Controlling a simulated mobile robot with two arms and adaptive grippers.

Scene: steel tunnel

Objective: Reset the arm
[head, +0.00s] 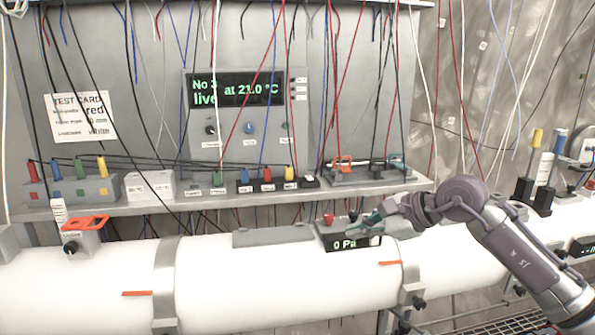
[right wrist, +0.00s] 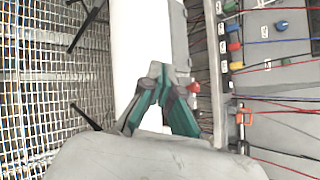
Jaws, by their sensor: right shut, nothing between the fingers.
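My right arm (head: 512,250) comes in from the right in the head view. Its gripper (head: 368,222) is over the white pipe, beside a small gauge box (head: 345,243) that reads "0 Pa". The gripper partly hides the right side of that box. In the right wrist view the gripper (right wrist: 156,72) shows its two teal and grey fingers with the tips together and nothing between them. A red knob (head: 328,219) stands on the gauge box, left of the gripper. My left gripper is not in view.
A thick white pipe (head: 250,280) with metal clamps runs across the front. Above it a grey shelf (head: 150,208) carries colored terminals and a panel with a green display (head: 235,90). Many loose wires hang down. A wire mesh (right wrist: 40,90) fills the left of the wrist view.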

